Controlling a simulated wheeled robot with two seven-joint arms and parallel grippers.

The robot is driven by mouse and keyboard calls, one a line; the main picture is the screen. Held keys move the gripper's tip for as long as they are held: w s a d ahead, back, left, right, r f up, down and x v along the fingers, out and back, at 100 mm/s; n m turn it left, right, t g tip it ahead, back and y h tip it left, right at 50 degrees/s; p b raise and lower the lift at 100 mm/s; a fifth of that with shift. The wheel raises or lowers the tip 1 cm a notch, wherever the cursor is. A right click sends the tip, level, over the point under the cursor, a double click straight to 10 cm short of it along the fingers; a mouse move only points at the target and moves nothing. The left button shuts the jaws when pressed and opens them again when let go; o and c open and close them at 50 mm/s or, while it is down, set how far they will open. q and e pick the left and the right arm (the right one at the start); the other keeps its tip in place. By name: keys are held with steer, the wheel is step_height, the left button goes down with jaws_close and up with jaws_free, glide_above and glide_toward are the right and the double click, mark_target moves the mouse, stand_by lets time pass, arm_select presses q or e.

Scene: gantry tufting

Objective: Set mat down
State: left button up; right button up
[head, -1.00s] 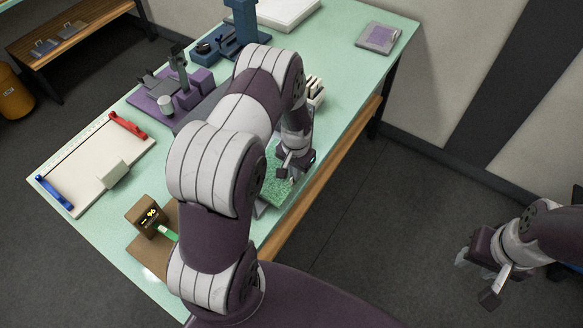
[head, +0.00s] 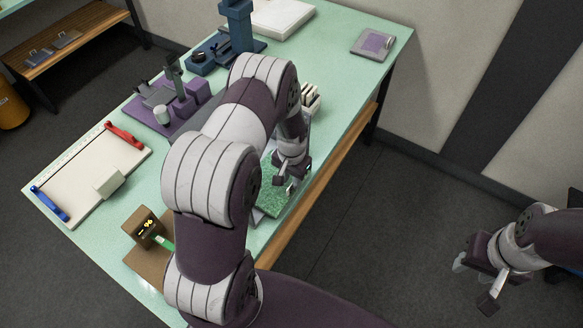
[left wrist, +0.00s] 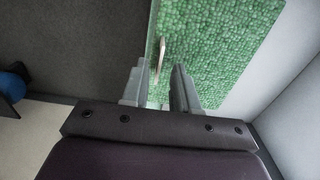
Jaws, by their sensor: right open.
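The green textured mat (head: 270,203) lies at the table's front edge in the head view, below my left gripper (head: 291,174). It looks flat, but my arm hides part of it, and I cannot tell whether it rests fully on the surface. In the left wrist view the mat (left wrist: 225,45) fills the upper right. A small pale tab (left wrist: 162,55) on its edge shows between the fingers of my left gripper (left wrist: 159,85). The fingers stand a little apart; whether they touch the tab is unclear. My right gripper (head: 480,277) is open and empty over the floor at the right.
On the table, a cream tray (head: 75,178) with red and blue ends lies at the left. A purple fixture (head: 185,105) stands behind my arm. A flat grey-purple item (head: 374,43) lies at the far right end.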

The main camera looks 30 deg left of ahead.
arm_select(q)
step_height(320, 180, up, 11)
steer(key=b, duration=0.3)
steer(key=s+d+r, duration=0.3)
steer(key=s, duration=0.3)
steer(key=s+d+r+t, duration=0.1)
steer(key=s+d+r, duration=0.2)
steer(key=s, duration=0.4)
steer(key=shift+s+d+n, duration=0.3)
steer(key=shift+d, duration=0.45)
steer(key=shift+s+r, duration=0.15)
